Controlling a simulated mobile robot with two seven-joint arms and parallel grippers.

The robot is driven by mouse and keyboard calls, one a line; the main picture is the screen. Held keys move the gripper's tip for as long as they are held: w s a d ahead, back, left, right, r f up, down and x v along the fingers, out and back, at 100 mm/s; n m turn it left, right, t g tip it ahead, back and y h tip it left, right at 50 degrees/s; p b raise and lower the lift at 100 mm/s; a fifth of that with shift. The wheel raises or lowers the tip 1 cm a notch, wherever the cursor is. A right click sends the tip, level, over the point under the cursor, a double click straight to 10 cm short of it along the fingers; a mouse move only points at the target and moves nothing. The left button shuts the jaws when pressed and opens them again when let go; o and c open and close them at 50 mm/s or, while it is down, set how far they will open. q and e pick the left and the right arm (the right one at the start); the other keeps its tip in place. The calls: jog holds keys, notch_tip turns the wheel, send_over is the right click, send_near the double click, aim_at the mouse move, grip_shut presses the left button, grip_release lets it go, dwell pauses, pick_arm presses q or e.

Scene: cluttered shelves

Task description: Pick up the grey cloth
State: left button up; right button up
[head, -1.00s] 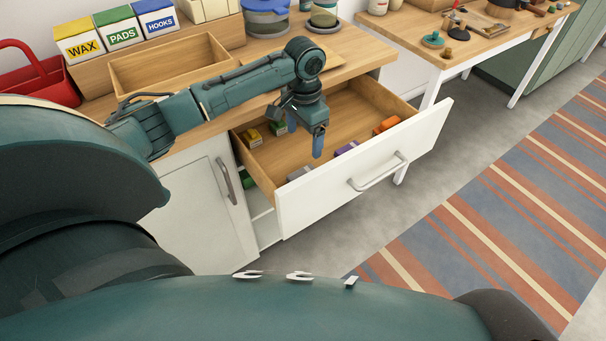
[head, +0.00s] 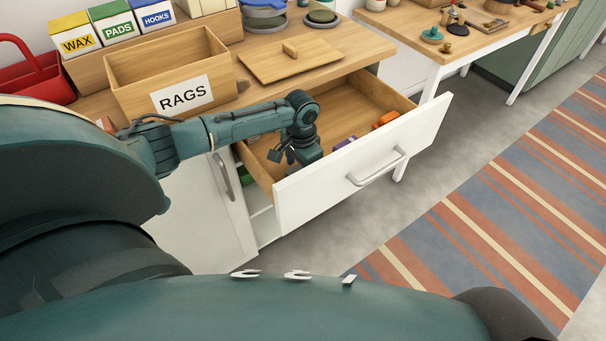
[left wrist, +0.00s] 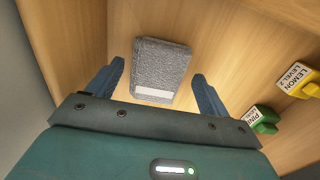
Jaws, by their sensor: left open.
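The grey cloth (left wrist: 160,68) lies folded on the wooden drawer floor, with a pale label strip along its near edge. In the left wrist view it sits between and a little beyond the two blue fingertips of my left gripper (left wrist: 155,83), apart from both. The gripper is open and empty. In the head view my left arm reaches down into the open drawer (head: 362,160), and its wrist hides the cloth and the fingers. My right gripper is not in view.
A yellow box (left wrist: 303,82) and a green box (left wrist: 263,121) lie in the drawer to the right of the gripper. An orange item (head: 385,119) and a purple one (head: 344,143) are near the drawer front. A wooden RAGS box (head: 170,72) and a lid (head: 290,60) are on the counter.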

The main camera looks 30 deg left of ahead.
pick_arm(q)
jog(key=c, duration=1)
jog(key=shift+c, duration=0.3)
jog(key=shift+r, duration=0.15)
